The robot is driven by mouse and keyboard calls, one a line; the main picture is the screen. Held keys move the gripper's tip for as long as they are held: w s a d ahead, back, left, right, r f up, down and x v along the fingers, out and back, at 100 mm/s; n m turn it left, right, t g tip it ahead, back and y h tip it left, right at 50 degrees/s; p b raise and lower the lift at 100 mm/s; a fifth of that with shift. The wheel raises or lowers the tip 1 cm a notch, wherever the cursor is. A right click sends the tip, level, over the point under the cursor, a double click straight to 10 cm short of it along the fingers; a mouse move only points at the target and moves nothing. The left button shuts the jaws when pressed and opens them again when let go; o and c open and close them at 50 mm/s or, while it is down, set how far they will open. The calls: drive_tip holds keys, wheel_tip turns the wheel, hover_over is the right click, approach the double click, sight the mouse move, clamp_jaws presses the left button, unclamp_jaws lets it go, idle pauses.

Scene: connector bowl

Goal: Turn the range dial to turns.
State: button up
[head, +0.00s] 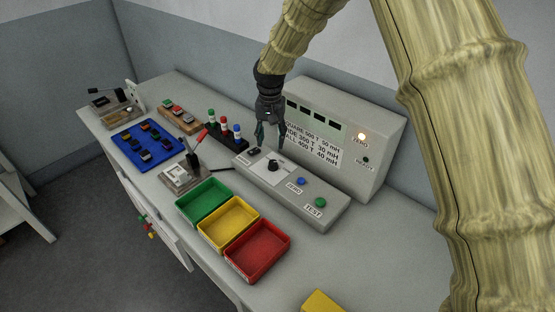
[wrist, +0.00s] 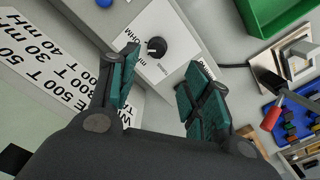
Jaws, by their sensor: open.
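The range dial (head: 272,165) is a round black knob on a white label plate, on the sloped top of the grey control box (head: 305,205). It also shows in the wrist view (wrist: 157,47), with a white mark on it and partly readable print around it. The print's full wording is too small or cut off to tell. My gripper (head: 268,138) is above the box, just behind the dial in the head view. Its green-padded fingers (wrist: 160,85) are spread apart and empty. The dial lies beyond the fingertips, between their lines, and is not touched.
Blue (head: 301,182) and green (head: 320,202) buttons are on the box. Green (head: 204,202), yellow (head: 229,222) and red (head: 258,250) trays stand in front. A blue board (head: 146,145) lies left.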

sight(273, 162)
drive_tip(key=shift+d+f+p, duration=0.15)
drive_tip(key=shift+f+p, duration=0.7)
drive_tip(key=shift+f, duration=1.65)
drive_tip(key=shift+d+f+p, duration=0.1)
drive_tip(key=shift+f+p, duration=0.75)
drive_tip(key=shift+f, duration=1.65)
drive_tip(key=shift+c, duration=0.4)
